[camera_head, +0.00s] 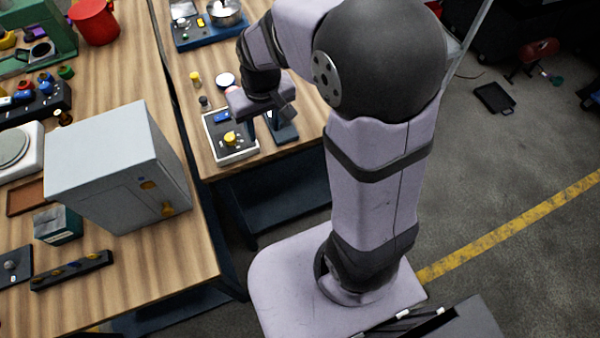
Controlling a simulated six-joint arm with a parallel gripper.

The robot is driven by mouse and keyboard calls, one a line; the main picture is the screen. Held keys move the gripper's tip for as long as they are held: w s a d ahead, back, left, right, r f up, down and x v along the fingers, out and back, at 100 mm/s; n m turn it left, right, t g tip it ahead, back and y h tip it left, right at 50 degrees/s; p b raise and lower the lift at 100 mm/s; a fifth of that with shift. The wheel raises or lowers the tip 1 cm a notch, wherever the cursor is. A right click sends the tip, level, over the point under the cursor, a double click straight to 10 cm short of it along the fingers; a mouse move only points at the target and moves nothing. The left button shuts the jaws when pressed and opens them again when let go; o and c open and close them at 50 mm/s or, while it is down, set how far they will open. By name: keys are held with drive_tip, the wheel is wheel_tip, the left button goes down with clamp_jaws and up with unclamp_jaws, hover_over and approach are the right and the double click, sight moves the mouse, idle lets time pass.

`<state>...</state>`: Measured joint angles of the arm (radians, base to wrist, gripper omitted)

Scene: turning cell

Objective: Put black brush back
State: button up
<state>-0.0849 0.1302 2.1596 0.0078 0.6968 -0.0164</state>
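My gripper (286,112) is at the end of my bent arm, above the front part of the right-hand wooden table. Its fingers are small and dark here, and I cannot tell whether they are open or shut. A dark blue-black block or stand (283,131) is just below the fingers; I cannot tell if they touch. I cannot make out a black brush for sure; it may be hidden by my gripper or arm. A small dark piece (204,102) stands on the table left of my gripper.
A white-rimmed tray (237,157) with blue and yellow parts lies left of the dark block. A yellow piece (195,78) and a white round dish (225,80) are behind. A large grey box (105,165) stands on the left table (150,270). A gap separates the tables.

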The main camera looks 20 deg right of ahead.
drive_tip(key=s+d+f+m+g, duration=0.1)
drive_tip(key=s+d+f, duration=0.1)
drive_tip(key=s, duration=1.2)
drive_tip(key=shift+d+f+g, duration=0.3)
drive_tip(key=shift+d+g, duration=0.1)
drive_tip(key=shift+d, duration=0.25)
